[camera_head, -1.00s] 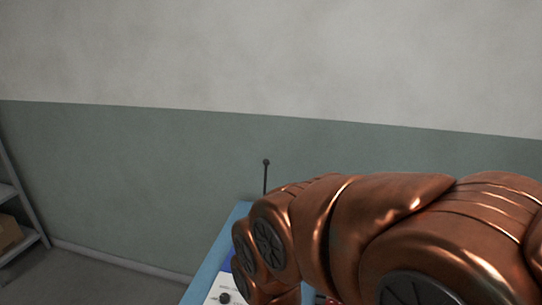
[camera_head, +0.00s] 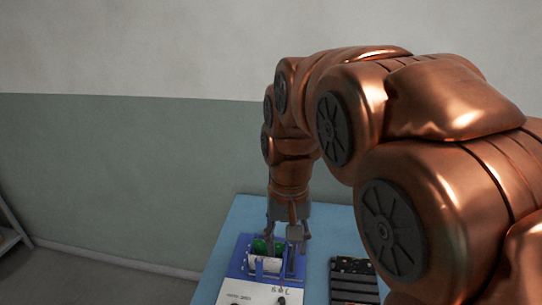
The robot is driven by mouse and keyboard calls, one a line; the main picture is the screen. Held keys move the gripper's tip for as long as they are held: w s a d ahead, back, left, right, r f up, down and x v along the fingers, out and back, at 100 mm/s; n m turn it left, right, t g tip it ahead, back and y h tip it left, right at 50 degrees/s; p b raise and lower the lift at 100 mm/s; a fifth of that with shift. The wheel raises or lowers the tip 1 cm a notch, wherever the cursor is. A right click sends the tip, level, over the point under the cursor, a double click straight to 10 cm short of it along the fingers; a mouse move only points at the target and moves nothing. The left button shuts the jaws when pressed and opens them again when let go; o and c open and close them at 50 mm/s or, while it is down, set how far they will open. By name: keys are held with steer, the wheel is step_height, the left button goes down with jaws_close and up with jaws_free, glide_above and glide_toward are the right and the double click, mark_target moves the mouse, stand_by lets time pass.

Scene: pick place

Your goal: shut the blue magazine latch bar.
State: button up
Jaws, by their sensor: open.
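A blue fixture (camera_head: 240,262) stands on the light blue table, with a white-fronted part and a green piece (camera_head: 262,246) in it. Blue upright parts show around the white part, but I cannot tell which of them is the magazine latch bar. My gripper (camera_head: 288,246) points down over the right side of the fixture. Its fingers are apart, and I see nothing held between them. The fingers hide part of the fixture's right side, and I cannot tell whether they touch it.
A white panel (camera_head: 250,292) with dark knobs lies in front of the fixture. A black ribbed tray (camera_head: 353,283) sits to the right on the table (camera_head: 322,226). A grey shelf (camera_head: 10,238) stands at the far left. Bare table shows behind the fixture.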

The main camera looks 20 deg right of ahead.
steer(key=w+d+r+m, duration=0.2)
steer(key=w+d, duration=0.1)
steer(key=w, duration=0.6)
steer(key=w+d+r+m+t+p, duration=0.1)
steer(key=w+d+r, duration=0.2)
steer(key=w, duration=0.7)
steer(key=w+d+r+m+t+p, duration=0.1)
steer(key=w+d, duration=0.4)
steer(key=w, duration=0.5)
steer(key=shift+w+d+r+m+y, duration=0.1)
steer(key=shift+w+r+m+y, duration=0.05)
steer(key=shift+r+m, duration=0.25)
steer(key=shift+w+r+m+y, duration=0.1)
steer(key=shift+r+m+y, duration=0.05)
steer(key=shift+r+m, duration=0.25)
steer(key=shift+w+a+f+p, duration=0.15)
steer(key=shift+f+p, duration=0.2)
steer(key=shift+f, duration=0.95)
steer(key=shift+w+a+f+p, duration=0.1)
steer(key=shift+f+p, duration=0.3)
steer(key=shift+f, duration=0.95)
steer(key=shift+w+a+f+p, duration=0.15)
steer(key=shift+f+p, duration=0.2)
steer(key=shift+f, duration=0.95)
jaws_close()
